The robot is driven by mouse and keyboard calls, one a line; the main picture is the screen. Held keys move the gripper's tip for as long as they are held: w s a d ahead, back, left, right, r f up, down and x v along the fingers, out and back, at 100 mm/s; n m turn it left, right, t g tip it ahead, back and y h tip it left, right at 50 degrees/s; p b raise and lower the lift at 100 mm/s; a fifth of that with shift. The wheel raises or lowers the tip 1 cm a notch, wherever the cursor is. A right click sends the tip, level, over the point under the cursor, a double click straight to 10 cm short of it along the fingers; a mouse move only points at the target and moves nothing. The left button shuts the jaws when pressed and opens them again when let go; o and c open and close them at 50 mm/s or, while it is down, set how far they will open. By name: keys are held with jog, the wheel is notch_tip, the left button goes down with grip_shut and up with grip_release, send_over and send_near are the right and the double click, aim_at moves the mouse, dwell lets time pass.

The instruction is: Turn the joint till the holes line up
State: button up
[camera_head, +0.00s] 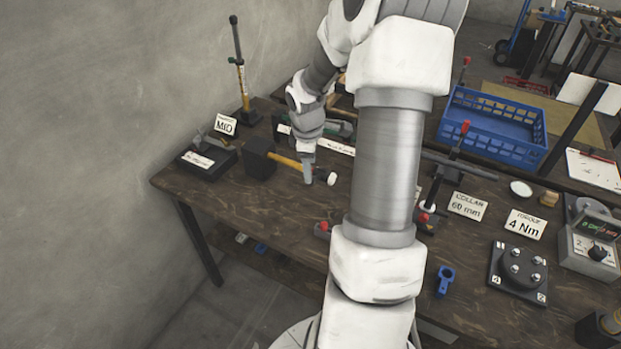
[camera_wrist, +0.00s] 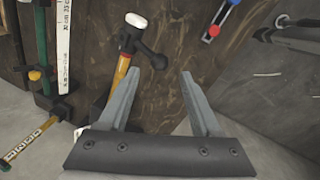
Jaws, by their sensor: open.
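A jointed piece with a grey strip, a red part and a blue end (camera_wrist: 217,24) lies on the bench at the top of the wrist view, right of my fingers. Its holes are too small to judge for alignment. In the head view only a small red part (camera_head: 322,228) shows beside my arm, which seems to hide the rest. My gripper (camera_head: 308,178) is over the left part of the bench, near the mallet. In the wrist view its two fingers (camera_wrist: 160,74) are apart with nothing held between them, and the jointed piece is outside them.
A mallet (camera_wrist: 124,66) with an orange handle lies just beyond the left finger. A white ruler (camera_wrist: 64,45) lies further left. A black MID stand (camera_head: 208,160), a blue crate (camera_head: 490,150) and a plate with posts (camera_head: 517,292) stand about. Bare wood surrounds the red part.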

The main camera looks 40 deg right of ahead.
aim_at(318, 178)
jog(key=x, duration=0.5)
jog(key=shift+f, duration=0.1)
grip_shut()
jog(key=shift+s+a+f+b, duration=0.1)
jog(key=shift+f+b, duration=0.05)
jog(key=shift+b, duration=0.15)
dwell(1.0)
